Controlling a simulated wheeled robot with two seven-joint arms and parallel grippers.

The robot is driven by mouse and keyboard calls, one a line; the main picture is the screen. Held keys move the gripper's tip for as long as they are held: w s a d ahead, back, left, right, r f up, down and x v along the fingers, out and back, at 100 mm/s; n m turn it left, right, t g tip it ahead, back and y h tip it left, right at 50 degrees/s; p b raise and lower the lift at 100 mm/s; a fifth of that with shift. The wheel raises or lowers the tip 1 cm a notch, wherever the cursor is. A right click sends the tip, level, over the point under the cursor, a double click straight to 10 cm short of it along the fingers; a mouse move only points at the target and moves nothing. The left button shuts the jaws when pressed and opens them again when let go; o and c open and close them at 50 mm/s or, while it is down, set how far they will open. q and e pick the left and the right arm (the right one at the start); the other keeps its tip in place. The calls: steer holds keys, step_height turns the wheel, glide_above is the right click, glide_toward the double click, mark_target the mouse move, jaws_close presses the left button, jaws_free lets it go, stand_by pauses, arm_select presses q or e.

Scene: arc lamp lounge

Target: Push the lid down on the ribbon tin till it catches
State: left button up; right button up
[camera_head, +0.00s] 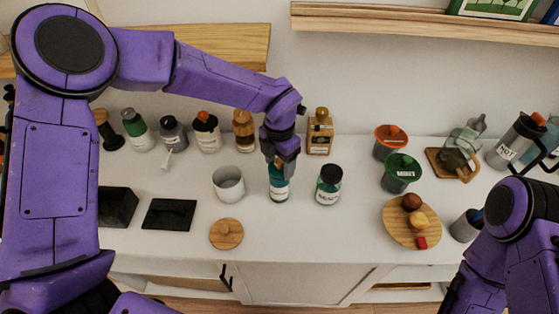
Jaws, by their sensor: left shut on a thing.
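My left gripper (281,157) points down and is shut on the top of a teal jar (279,188) with a white label, which stands upright at the middle of the counter. The gripper hides the jar's top. No label here clearly reads as the ribbon tin. A green-topped tub (402,172) with a white label and an orange-topped tub (390,140) stand to the right; how their lids sit is too small to tell. A pale round container (228,184) stands left of the jar, open at the top. My right gripper is out of view; only its arm shows at lower right.
A dark jar (328,185) stands close right of the held jar. A wooden disc with a knob (226,233) lies in front. A round board (412,222) holds small items. Several bottles line the back. A black tray (169,214) lies left. The front middle counter is clear.

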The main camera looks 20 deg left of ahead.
arm_select(q)
steer(key=o, duration=1.2)
steer(key=shift+r, duration=0.15)
step_height(320, 180, up, 7)
steer(key=p, duration=0.6)
jaws_close()
steer(key=shift+f, duration=0.2)
stand_by(0.9)
